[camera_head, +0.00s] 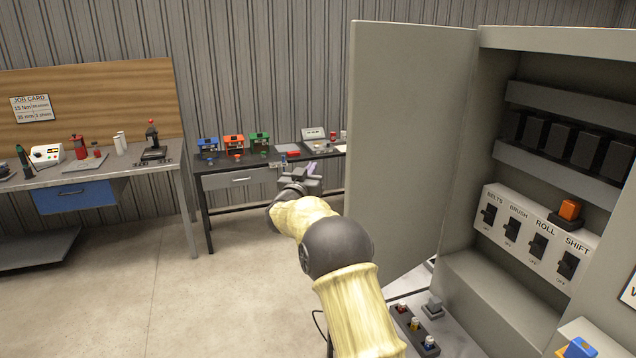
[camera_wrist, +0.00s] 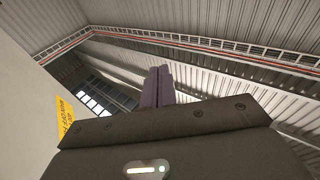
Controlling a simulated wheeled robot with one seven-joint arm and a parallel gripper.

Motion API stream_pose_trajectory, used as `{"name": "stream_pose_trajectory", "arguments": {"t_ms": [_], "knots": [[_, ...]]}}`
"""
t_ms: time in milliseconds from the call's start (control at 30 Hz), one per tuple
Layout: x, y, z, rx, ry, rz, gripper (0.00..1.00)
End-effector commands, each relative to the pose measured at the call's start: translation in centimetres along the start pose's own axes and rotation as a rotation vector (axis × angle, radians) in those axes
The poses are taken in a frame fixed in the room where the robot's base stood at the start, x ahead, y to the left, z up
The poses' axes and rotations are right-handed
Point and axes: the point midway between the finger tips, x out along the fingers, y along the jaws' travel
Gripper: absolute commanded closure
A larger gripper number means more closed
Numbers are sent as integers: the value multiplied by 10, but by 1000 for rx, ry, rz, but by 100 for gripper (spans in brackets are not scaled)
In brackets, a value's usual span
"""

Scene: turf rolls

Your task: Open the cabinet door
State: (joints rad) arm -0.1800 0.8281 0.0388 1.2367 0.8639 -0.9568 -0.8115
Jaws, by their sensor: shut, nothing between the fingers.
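The grey cabinet (camera_head: 476,232) stands at the right in the head view. Its door (camera_head: 405,125) is swung wide open to the left, and the inside of the cabinet shows. My gripper (camera_head: 312,170) is left of the door's free edge, apart from it in the picture. In the wrist view my gripper (camera_wrist: 158,72) is shut, its two purple fingers together with nothing between them. A pale grey panel with a yellow label (camera_wrist: 66,118) shows at the left of the wrist view; I cannot tell for sure that it is the door.
Inside the cabinet is a switch panel (camera_head: 532,240) with several black switches and an orange button (camera_head: 569,209). A button box (camera_head: 414,328) sits below the door. A black-legged bench (camera_head: 240,180) and a workbench (camera_head: 95,182) stand at the back. The floor at left is clear.

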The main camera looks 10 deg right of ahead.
Motion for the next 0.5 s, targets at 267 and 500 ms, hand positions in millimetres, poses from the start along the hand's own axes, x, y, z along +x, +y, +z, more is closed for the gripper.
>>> {"name": "stream_pose_trajectory", "arguments": {"t_ms": [267, 500], "knots": [[-64, 18, 19, -35, -311, -335, 100], [-155, 60, 56, -77, -639, -489, 100]]}}
